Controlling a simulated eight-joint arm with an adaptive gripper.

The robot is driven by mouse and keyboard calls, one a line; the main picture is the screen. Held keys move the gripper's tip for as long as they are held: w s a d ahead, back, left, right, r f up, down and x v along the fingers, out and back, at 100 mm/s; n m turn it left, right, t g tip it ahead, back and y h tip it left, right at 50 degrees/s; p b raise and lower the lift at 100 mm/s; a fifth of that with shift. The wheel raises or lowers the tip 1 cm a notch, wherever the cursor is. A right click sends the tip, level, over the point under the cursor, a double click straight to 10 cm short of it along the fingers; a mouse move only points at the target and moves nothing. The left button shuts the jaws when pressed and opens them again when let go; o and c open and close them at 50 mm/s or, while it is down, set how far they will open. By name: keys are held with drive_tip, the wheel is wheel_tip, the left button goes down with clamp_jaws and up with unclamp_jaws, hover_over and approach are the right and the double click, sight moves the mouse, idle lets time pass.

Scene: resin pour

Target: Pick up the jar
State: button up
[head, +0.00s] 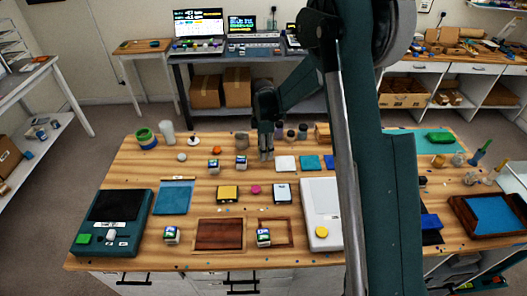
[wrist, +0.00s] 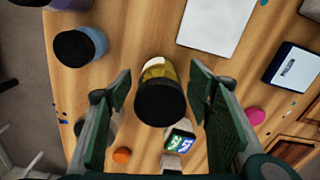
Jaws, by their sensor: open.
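A jar (wrist: 158,72) with a black lid and amber-yellow sides stands on the wooden table in the wrist view. My gripper (wrist: 160,100) is open, with one finger on each side of the jar in that picture, and a gap shows on both sides. In the head view my gripper (head: 266,153) points down over the back middle of the table. I cannot make out the jar there, as my fingers seem to hide it. How far the fingertips reach down beside it is unclear.
A blue dark-lidded jar (wrist: 82,47) stands nearby. A labelled small container (wrist: 178,139) is close to the jar, with an orange piece (wrist: 122,155) beyond. A white sheet (head: 285,163) lies right of my gripper. A pink disc (head: 255,189) lies in front.

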drive_tip(key=shift+f, duration=0.8)
drive_tip(key=c, duration=1)
